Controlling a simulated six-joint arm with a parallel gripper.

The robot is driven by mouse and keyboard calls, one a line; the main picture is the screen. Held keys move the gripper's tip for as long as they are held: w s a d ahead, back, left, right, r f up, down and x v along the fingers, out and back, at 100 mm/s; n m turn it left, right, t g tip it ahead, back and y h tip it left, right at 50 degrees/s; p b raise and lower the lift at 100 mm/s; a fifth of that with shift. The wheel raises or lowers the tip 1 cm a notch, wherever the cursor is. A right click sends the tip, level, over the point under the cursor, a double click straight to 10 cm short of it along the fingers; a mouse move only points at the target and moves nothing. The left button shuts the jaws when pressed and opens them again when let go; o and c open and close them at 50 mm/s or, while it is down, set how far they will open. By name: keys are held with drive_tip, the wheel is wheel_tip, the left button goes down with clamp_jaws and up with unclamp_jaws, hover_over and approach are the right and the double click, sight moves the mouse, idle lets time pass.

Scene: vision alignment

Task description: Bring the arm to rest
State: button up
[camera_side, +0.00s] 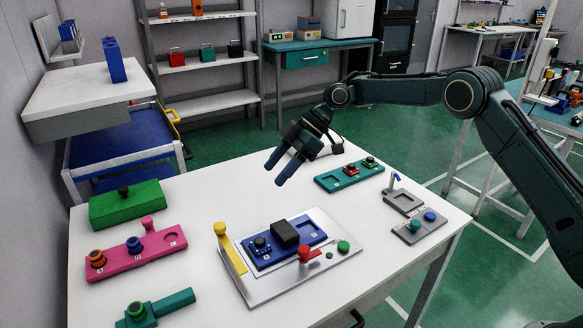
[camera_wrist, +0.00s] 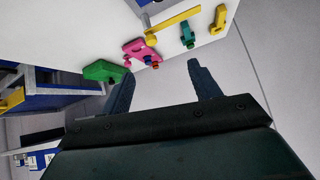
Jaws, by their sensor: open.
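My gripper (camera_side: 285,167) hangs above the white table (camera_side: 190,198), over its back middle part. Its two blue fingers are apart with nothing between them. In the wrist view the gripper (camera_wrist: 158,82) also shows open and empty, its fingers pointing toward the table's edge. My arm reaches in from the right side of the picture.
Below stands a grey plate (camera_side: 335,272) with a blue tray (camera_side: 312,232) and black block (camera_side: 285,233). A yellow-knobbed bar (camera_side: 232,255), pink board (camera_side: 170,240), green block (camera_side: 125,205) and teal board (camera_side: 330,181) lie around it. A grey fixture (camera_side: 405,203) is at right.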

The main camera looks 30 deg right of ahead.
drive_tip(key=s+d+r+m+t+h, duration=0.2)
drive_tip(key=s+d+r+m, duration=0.2)
drive_tip(key=s+r, duration=0.4)
drive_tip(key=s+d+r+m+t+h, duration=0.2)
drive_tip(key=s+d+r+m, duration=0.1)
drive_tip(key=s+r, duration=0.45)
drive_tip(key=s+d+f+m+h, duration=0.1)
drive_tip(key=s+d+m, duration=0.1)
drive_tip(key=s, duration=0.6)
drive_tip(key=s+d+f+m+h, duration=0.1)
drive_tip(key=s+d+m+h, duration=0.1)
drive_tip(key=s+d, duration=0.3)
drive_tip(key=s+d+f+m+t+h, duration=0.1)
drive_tip(key=s+d+f+m+h, duration=0.1)
drive_tip(key=s, duration=1.1)
drive_tip(key=shift+d+m, duration=0.85)
drive_tip(key=shift+m, duration=0.35)
